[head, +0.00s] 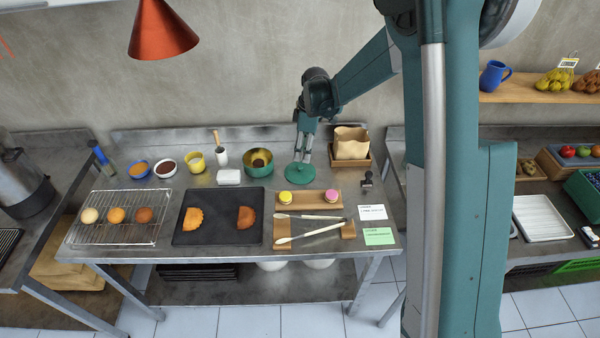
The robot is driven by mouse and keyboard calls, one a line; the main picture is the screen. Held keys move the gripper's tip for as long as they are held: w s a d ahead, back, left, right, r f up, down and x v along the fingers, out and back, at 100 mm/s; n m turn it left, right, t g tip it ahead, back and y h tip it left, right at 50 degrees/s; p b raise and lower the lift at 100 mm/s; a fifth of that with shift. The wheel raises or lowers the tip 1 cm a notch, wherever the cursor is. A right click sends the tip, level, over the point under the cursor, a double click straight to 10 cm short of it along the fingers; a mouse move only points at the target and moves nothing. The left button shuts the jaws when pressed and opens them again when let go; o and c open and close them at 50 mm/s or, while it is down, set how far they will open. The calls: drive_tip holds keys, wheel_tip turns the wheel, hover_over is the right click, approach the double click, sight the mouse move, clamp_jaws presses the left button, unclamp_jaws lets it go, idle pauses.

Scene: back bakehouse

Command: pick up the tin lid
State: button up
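The tin lid (300,176) looks like a round green disc near the back middle of the steel table, right of the green bowl. My gripper (303,160) points down directly over the lid, its fingertips at or just above the lid's top. The fingers hide part of the lid's centre. The view is too small to tell whether they touch the lid or close on anything.
A green bowl (258,165) with something brown inside stands left of the lid. A wooden board (309,205) with two macarons lies in front. A box with a paper bag (351,148) stands right. A white block (229,177) lies left.

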sight(300, 166)
drive_tip(key=shift+a+f, duration=0.15)
drive_tip(key=shift+f, duration=1.1)
drive_tip(key=shift+f, duration=0.15)
drive_tip(key=shift+a+f, duration=0.2)
drive_tip(key=shift+f, duration=1.05)
drive_tip(key=shift+a+f, duration=0.15)
drive_tip(key=shift+f, duration=1.05)
drive_tip(key=c, duration=1)
